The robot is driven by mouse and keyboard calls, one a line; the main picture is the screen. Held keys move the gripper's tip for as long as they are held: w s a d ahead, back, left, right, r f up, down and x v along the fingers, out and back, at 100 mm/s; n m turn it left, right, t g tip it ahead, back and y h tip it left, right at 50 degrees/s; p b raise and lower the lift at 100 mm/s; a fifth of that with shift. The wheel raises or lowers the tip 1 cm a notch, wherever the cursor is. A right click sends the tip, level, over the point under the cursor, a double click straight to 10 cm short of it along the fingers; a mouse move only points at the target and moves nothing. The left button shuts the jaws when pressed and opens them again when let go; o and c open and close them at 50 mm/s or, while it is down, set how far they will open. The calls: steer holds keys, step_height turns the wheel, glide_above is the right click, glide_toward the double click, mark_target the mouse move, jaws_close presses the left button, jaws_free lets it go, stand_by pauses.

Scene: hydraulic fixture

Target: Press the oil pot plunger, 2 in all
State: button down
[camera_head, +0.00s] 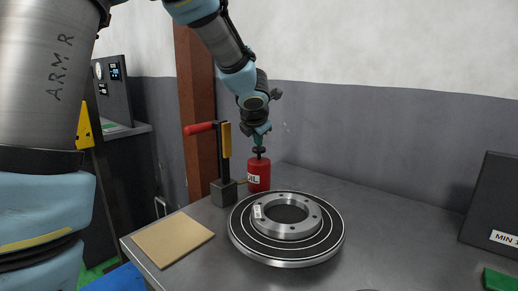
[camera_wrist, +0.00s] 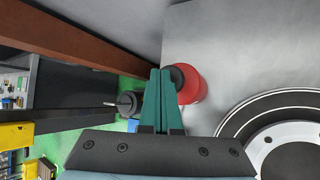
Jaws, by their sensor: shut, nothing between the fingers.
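The red oil pot (camera_head: 258,178) stands upright on the grey table, with a white label reading partly "OIL". Its black plunger (camera_head: 259,150) sticks up from the top. My gripper (camera_head: 261,141) points down right over the plunger, its teal fingers together and empty. The tips are at or just above the plunger cap; I cannot tell whether they touch. In the wrist view the closed fingertips (camera_wrist: 160,72) lie beside the dark plunger top (camera_wrist: 177,76) and partly cover it, with the red pot (camera_wrist: 193,88) to their right.
A lever device (camera_head: 223,190) with a red handle stands just left of the pot. A round turntable (camera_head: 286,258) bearing a metal ring (camera_head: 310,222) lies in front. A tan pad (camera_head: 172,240) lies at the left front. A dark panel (camera_head: 492,205) stands far right. The table's right middle is clear.

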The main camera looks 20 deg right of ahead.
mark_target(258, 149)
steer(key=shift+f+b, duration=0.65)
steer(key=shift+f, duration=0.2)
stand_by(0.4)
steer(key=shift+r, duration=0.15)
steer(key=shift+r+p, duration=1.45)
steer(key=shift+p, duration=0.2)
step_height(258, 149, up, 5)
steer(key=p, duration=0.5)
